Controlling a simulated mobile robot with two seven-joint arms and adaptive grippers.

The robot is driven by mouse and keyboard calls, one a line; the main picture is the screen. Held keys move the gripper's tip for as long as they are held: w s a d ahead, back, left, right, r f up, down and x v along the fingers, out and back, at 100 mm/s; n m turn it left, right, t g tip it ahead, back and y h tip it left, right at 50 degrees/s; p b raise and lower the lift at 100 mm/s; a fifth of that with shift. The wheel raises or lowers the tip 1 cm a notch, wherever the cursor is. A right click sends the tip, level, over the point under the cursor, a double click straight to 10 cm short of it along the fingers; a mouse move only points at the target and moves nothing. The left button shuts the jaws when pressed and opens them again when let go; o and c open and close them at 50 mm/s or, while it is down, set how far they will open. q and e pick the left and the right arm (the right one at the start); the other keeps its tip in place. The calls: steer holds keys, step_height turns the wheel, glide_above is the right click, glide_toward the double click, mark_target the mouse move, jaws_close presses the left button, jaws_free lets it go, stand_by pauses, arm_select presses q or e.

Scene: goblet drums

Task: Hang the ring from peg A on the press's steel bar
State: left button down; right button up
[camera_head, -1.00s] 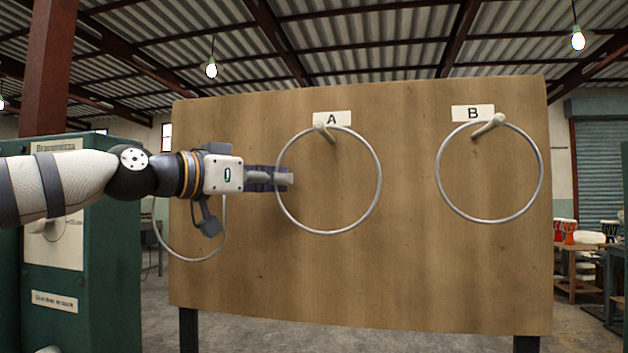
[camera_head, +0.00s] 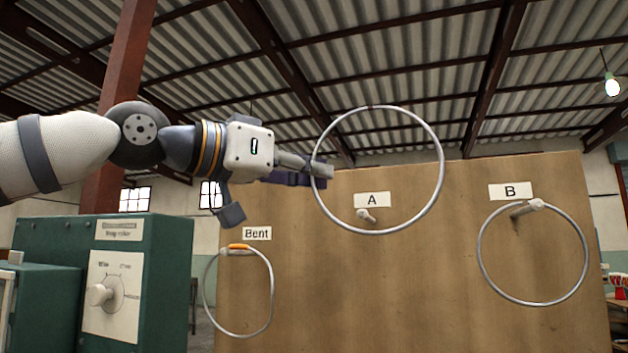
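A large thin steel ring (camera_head: 436,137) hangs in the air, lifted above its former place on peg A. My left gripper (camera_head: 322,170) is shut on the ring's left side. Peg A (camera_head: 368,216) is a short wooden peg under the "A" label and bears no ring on its top. The peg shows inside the ring's lower outline. The ring looks larger than the one on B, so it seems to be in front of the board. The press's steel bar is not recognisable in view. My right gripper is not in view.
The wooden board (camera_head: 430,290) also carries a ring (camera_head: 585,257) on peg B (camera_head: 528,208) and a bent ring (camera_head: 272,295) under the "Bent" label. A green machine (camera_head: 165,250) with a dial stands at the left. The space above the board is open.

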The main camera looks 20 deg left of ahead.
arm_select(q)
steer(key=shift+s+r, duration=0.2)
steer(key=shift+s, duration=0.15)
steer(key=s, duration=1.3)
steer(key=s+r, duration=0.4)
steer(key=r, duration=0.2)
steer(key=shift+s+a, duration=0.35)
steer(key=shift+s, duration=0.05)
stand_by(0.9)
